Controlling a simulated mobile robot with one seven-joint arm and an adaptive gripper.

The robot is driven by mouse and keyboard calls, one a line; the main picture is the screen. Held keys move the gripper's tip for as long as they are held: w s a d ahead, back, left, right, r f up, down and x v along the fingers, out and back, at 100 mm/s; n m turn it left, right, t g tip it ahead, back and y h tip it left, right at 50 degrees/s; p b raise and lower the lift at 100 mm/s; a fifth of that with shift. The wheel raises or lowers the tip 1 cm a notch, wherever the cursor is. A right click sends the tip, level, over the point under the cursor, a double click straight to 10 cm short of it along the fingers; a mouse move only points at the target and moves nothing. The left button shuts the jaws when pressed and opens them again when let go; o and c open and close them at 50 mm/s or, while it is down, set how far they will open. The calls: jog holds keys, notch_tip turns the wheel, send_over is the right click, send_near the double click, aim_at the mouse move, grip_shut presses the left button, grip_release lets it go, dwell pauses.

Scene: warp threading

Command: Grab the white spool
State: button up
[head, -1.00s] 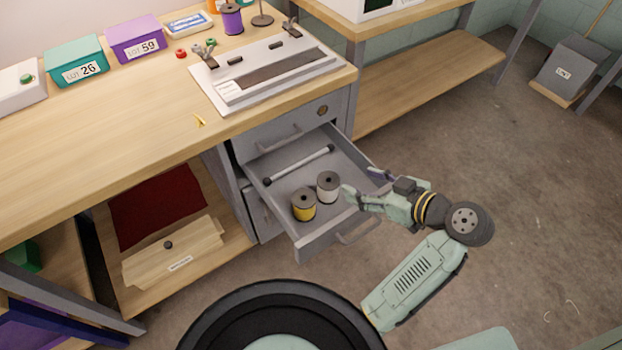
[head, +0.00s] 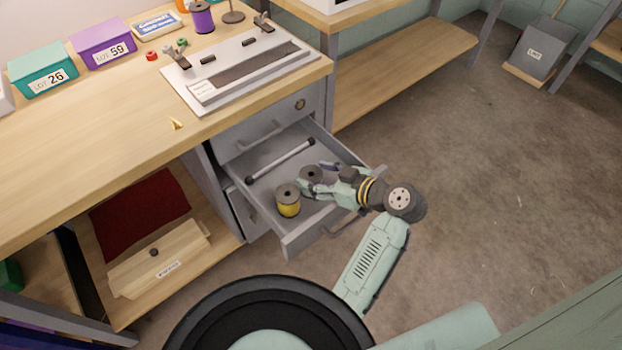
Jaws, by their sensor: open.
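The white spool (head: 311,174) stands in the open drawer, and mostly its dark top flange shows. My gripper (head: 316,178) is open at the spool, with one finger in front of it and the other on its far right side. The near finger hides most of the white body. I cannot tell whether the fingers touch it. A yellow spool (head: 288,202) with a grey top stands upright just left of my gripper.
The open drawer (head: 297,246) also holds a white rod with dark ends (head: 281,159) behind the spools. The drawer walls stand close around my gripper. The workbench (head: 90,150) with a grey-white device (head: 240,75) lies above and behind the drawer.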

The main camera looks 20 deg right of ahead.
jog(key=shift+w+a+f, duration=0.25)
jog(key=shift+w, duration=0.15)
jog(key=shift+c, duration=0.6)
jog(key=c, duration=0.8)
jog(key=shift+c, duration=0.2)
